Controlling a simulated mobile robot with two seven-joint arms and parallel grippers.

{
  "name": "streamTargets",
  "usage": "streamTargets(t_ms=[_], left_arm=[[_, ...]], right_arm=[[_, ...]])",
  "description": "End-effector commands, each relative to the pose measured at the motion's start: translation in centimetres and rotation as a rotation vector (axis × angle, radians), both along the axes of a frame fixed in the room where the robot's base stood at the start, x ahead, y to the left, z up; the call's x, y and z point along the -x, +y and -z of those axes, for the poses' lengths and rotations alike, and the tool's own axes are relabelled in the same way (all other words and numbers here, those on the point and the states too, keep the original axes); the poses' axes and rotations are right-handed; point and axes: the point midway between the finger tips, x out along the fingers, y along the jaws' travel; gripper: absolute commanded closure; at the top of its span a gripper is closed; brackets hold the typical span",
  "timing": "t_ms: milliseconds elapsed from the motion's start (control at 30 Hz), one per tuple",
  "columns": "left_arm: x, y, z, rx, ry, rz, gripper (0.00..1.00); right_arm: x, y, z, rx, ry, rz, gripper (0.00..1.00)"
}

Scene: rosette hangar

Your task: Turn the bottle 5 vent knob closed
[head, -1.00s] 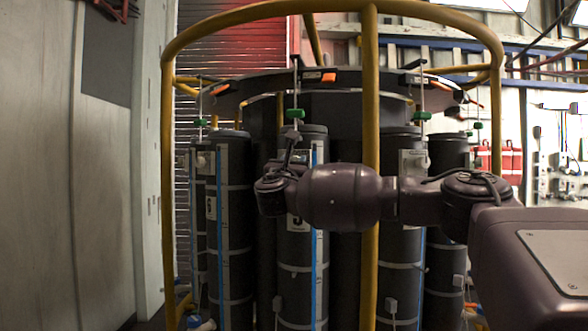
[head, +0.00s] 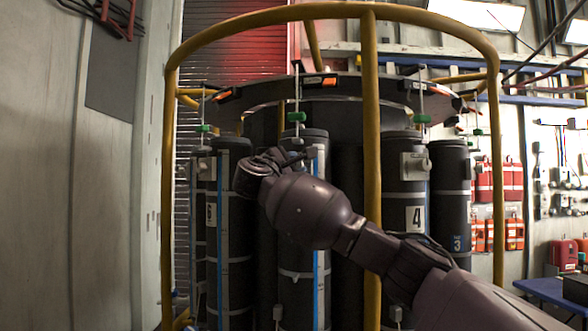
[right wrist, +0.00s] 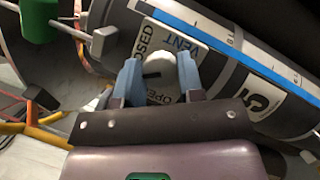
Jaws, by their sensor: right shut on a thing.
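Bottle 5 (head: 297,292) is the dark upright cylinder in the middle of the rack, with a blue stripe; my right arm covers much of its front. In the right wrist view the bottle's white label (right wrist: 266,98) shows a 5. Its vent knob (right wrist: 158,77) is pale and round with a dark mark, on a plate (right wrist: 190,42) lettered VENT, CLOSED and OPEN. My right gripper (right wrist: 159,67) has its blue fingers shut on the knob, one on each side. In the head view this gripper (head: 308,156) is small at the bottle's upper part. My left gripper is out of view.
A yellow tube frame (head: 371,100) stands around the rack, with one post just right of bottle 5. Bottle 4 (head: 404,260) is to the right and bottle 6 (head: 232,265) to the left. A green fitting (head: 296,116) hangs above bottle 5.

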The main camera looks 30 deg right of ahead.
Motion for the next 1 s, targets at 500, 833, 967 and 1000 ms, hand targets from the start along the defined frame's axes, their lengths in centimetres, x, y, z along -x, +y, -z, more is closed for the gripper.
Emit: streamTargets(t_ms=[500,833,967,1000], left_arm=[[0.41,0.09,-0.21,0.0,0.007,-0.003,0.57],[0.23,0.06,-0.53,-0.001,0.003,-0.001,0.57],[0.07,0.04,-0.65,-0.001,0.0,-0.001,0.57],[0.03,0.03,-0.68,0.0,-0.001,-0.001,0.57]], right_arm=[[-0.14,0.12,0.16,-0.303,-0.31,0.002,0.88],[-0.11,0.11,0.08,-0.396,-0.411,0.002,0.88],[-0.12,0.12,0.09,-0.409,-0.426,0.002,0.88],[-0.12,0.12,0.09,-0.411,-0.428,0.001,0.88]])
